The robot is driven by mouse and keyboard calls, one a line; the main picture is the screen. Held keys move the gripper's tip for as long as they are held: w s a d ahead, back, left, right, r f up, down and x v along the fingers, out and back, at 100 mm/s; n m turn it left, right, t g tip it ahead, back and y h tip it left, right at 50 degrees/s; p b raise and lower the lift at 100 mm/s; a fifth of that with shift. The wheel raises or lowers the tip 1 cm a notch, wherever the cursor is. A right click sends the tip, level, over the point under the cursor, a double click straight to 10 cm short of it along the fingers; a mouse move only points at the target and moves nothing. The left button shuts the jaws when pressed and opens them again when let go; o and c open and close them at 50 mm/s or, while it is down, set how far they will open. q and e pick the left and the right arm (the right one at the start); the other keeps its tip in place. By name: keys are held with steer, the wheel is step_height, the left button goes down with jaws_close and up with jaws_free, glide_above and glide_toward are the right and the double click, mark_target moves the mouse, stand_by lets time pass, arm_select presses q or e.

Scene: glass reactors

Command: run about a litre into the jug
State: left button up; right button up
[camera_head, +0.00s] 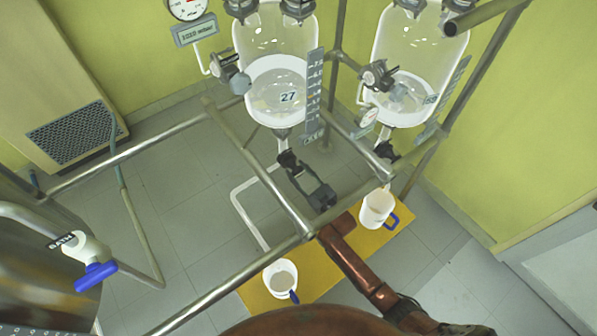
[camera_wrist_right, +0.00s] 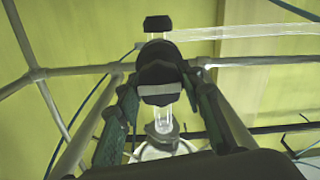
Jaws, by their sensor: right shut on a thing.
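The left glass reactor (camera_head: 277,60), marked 27, hangs in the pipe frame with clear liquid in its lower part. Its dark bottom outlet valve (camera_head: 288,160) is partly covered by my right gripper (camera_head: 318,195), which is shut on the valve's handle; the wrist view shows the dark handle (camera_wrist_right: 160,88) between the fingers. A white jug (camera_head: 281,277) with a blue handle stands at the front left of the yellow platform (camera_head: 320,268). A second white jug (camera_head: 378,208) with a blue handle stands below the right reactor (camera_head: 418,62). No stream is clearly visible. My left gripper is out of view.
Metal frame bars (camera_head: 262,175) run around the reactors and close to my right arm. A level scale (camera_head: 312,98) stands beside the left reactor. A tap with a blue lever (camera_head: 95,277) marked BATH is at left. Bare tiled floor lies between.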

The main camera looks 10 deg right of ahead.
steer(key=o, duration=1.2)
steer(key=shift+c, duration=0.2)
steer(key=shift+s+d, duration=0.25)
steer(key=shift+s, duration=0.25)
steer(key=v, duration=1.1)
